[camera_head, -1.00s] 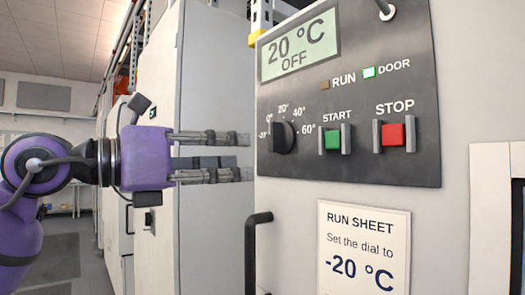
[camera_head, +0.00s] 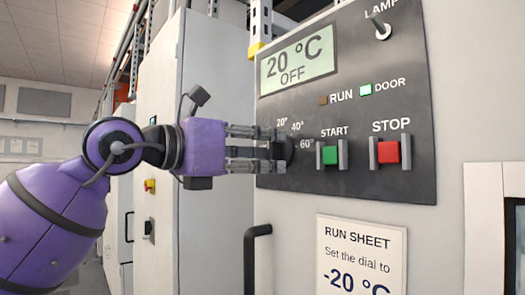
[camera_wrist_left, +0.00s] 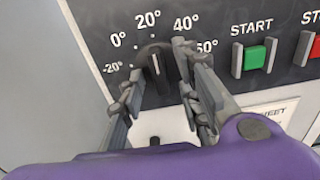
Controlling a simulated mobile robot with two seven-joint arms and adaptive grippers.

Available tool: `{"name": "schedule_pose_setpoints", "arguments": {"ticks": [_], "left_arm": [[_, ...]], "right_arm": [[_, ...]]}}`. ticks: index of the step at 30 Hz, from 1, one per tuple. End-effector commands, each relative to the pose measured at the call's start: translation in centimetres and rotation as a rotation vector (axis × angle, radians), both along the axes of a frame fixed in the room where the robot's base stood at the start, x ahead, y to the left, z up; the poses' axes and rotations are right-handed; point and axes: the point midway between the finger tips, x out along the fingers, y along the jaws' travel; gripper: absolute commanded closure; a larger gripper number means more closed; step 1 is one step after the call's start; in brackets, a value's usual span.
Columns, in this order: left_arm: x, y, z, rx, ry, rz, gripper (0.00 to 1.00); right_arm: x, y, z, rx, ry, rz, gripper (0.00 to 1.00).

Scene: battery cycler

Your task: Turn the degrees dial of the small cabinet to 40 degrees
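The black degrees dial (camera_wrist_left: 156,66) is on the dark panel of the small cabinet (camera_head: 425,230). Its pale pointer line is toward the 20° mark in the left wrist view. In the head view the dial (camera_head: 290,148) is partly hidden by my left gripper (camera_head: 275,148). That gripper (camera_wrist_left: 157,68) is open, one finger on each side of the dial. I cannot tell whether the fingers touch it. The display (camera_head: 298,58) reads 20 °C and OFF. My right gripper is not in view.
The green START button (camera_head: 330,155) and red STOP button (camera_head: 389,152), each between grey guards, are right of the dial. A lamp switch (camera_head: 381,28) sticks out above. A black door handle (camera_head: 255,255) and a run sheet (camera_head: 360,262) reading -20 °C are below.

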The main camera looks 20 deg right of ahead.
Motion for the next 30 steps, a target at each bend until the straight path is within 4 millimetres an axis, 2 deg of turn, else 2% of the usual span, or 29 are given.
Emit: {"name": "schedule_pose_setpoints", "arguments": {"ticks": [3,10,11,21,30], "left_arm": [[0.0,0.0,0.0,0.0,0.0,0.0,0.69],[0.0,0.0,0.0,0.0,0.001,0.0,0.99],[0.0,0.0,0.0,0.0,0.001,0.0,1.0],[0.0,0.1,0.1,0.008,-0.025,0.0,1.0],[0.0,0.1,0.2,0.066,-0.185,0.0,1.0]], "right_arm": [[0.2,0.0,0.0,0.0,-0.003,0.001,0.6],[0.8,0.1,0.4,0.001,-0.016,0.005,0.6],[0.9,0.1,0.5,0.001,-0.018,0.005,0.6],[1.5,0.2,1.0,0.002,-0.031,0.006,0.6],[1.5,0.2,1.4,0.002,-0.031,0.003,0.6]]}}
